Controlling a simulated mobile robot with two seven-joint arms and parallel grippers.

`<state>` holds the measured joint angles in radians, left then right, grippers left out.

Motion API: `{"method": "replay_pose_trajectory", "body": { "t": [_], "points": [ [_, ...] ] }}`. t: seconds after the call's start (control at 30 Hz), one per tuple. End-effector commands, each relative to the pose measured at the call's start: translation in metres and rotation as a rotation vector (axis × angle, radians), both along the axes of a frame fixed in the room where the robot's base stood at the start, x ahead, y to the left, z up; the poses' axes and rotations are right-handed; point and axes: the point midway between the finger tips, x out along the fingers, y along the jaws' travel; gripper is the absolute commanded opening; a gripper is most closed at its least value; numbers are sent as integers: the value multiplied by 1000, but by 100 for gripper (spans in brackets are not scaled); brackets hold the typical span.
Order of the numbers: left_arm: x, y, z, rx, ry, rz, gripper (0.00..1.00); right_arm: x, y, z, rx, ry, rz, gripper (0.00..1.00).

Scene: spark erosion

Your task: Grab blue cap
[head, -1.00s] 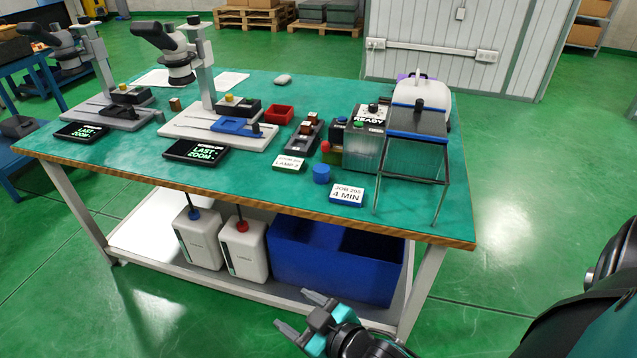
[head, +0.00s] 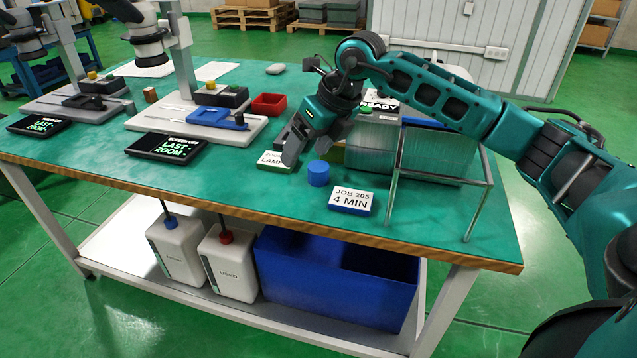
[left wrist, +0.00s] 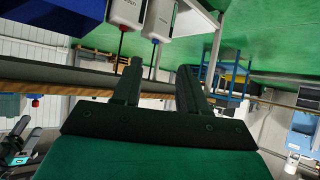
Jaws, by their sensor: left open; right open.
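My left gripper (left wrist: 157,72) is open and empty in the left wrist view, below the table edge. White canisters stand on the shelf: the left one (head: 178,250) has a small dark blue lid, the right one (head: 230,265) a red lid.
A clear-sided box with thin legs (head: 440,155) is below my right forearm. A red tray (head: 269,104) and microscopes stand left.

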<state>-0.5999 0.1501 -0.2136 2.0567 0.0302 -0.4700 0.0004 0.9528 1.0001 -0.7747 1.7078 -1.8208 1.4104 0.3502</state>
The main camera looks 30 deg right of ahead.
Motion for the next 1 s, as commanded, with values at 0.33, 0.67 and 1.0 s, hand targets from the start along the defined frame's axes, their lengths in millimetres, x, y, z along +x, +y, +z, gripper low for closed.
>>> {"method": "replay_pose_trajectory", "body": {
  "t": [0.33, 0.67, 1.0],
  "points": [
    [7, -1, -3, -1, -21, -5, 43, 12, -57, -5, -193, -11, -110, 79],
    [7, -1, -11, -1, -19, -5, 43, 31, -54, -50, -190, -14, -108, 79],
    [3, -1, -23, -5, -10, -2, 43, 47, -53, -88, -188, -13, -107, 79]
  ]
}}
